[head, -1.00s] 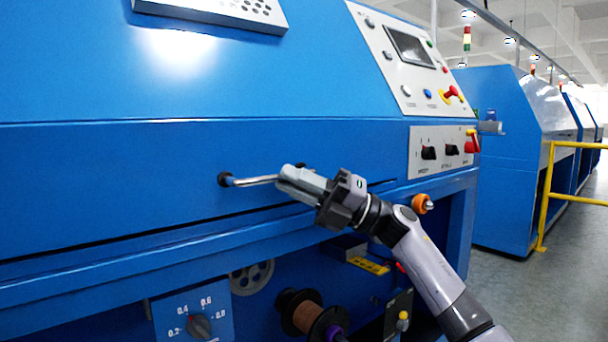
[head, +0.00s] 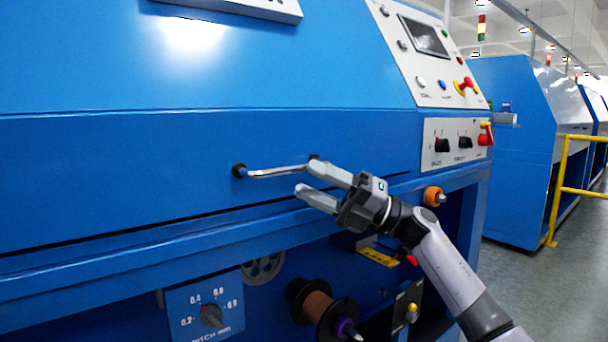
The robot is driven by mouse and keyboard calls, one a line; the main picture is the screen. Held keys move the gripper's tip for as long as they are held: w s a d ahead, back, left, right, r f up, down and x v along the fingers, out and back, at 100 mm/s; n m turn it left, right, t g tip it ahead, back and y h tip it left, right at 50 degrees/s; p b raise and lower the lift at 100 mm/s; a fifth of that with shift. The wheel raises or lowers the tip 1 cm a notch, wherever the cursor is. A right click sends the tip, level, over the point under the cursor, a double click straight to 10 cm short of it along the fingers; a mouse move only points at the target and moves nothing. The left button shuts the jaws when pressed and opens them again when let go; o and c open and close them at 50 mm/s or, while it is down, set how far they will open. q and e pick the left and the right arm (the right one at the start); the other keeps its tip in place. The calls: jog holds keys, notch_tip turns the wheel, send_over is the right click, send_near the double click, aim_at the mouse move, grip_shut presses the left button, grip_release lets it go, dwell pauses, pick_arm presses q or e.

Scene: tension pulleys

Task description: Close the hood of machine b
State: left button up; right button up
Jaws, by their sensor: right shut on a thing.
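The blue hood panel (head: 120,165) of the nearest machine fills the left and middle of the head view. It looks lowered, with a narrow dark gap along its lower edge. A metal bar handle (head: 275,173) on dark mounts sticks out from its lower part. My right gripper (head: 306,177) is at the handle's right end. Its two fingers stand visibly apart, with blue panel showing between them. The upper fingertip overlaps the handle's right end; whether it touches is unclear. The lower fingertip is below the bar. My left gripper is not in view. No label identifies machine b.
A control panel with screen (head: 425,38) and a switch panel (head: 457,145) are at the right. An orange knob (head: 433,196) sits near my right arm. Below are a spool (head: 318,306) and pitch dial (head: 212,316). A yellow railing (head: 563,185) borders the open floor at right.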

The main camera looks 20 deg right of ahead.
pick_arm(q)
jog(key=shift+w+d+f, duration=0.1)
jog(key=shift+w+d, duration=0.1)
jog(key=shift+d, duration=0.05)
pick_arm(e)
jog(key=v, duration=0.5)
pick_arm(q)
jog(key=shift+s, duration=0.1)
